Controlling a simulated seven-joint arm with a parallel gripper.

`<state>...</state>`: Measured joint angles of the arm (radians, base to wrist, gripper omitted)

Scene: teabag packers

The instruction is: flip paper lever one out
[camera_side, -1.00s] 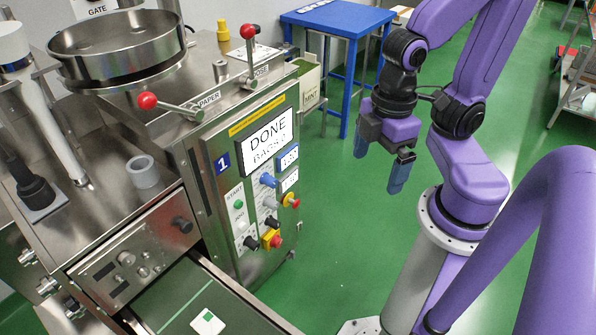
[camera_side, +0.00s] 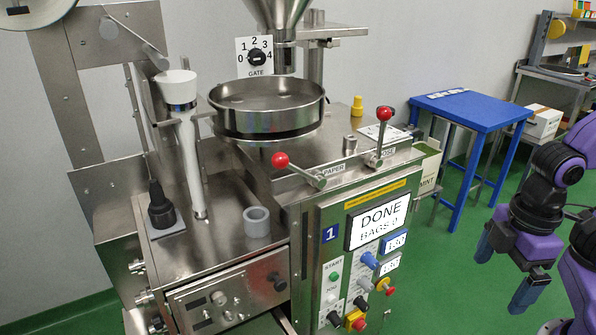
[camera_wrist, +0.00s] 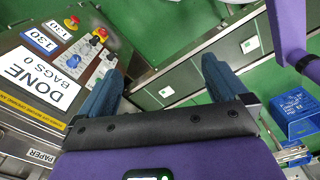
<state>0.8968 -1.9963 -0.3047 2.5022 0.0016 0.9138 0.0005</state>
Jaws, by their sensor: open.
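The machine marked 1 stands mid-picture in the side view, its screen (camera_side: 377,222) reading DONE. The paper lever (camera_side: 301,170) is a metal rod with a red ball (camera_side: 280,160), beside the PAPER label on the machine's top front edge. It slants low, with its ball to the left. The dose lever (camera_side: 380,135) to its right stands nearly upright, also with a red ball. My gripper (camera_side: 505,272) is open and empty, right of the machine and well apart from both levers. In the wrist view my open gripper (camera_wrist: 160,86) shows nothing between its fingers.
A round steel pan (camera_side: 267,106) sits behind the paper lever. Knobs and buttons (camera_side: 356,320) cover the front panel below the screen. A blue table (camera_side: 470,108) and a MINT box (camera_side: 428,168) stand behind. Green floor is open between machine and arm.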

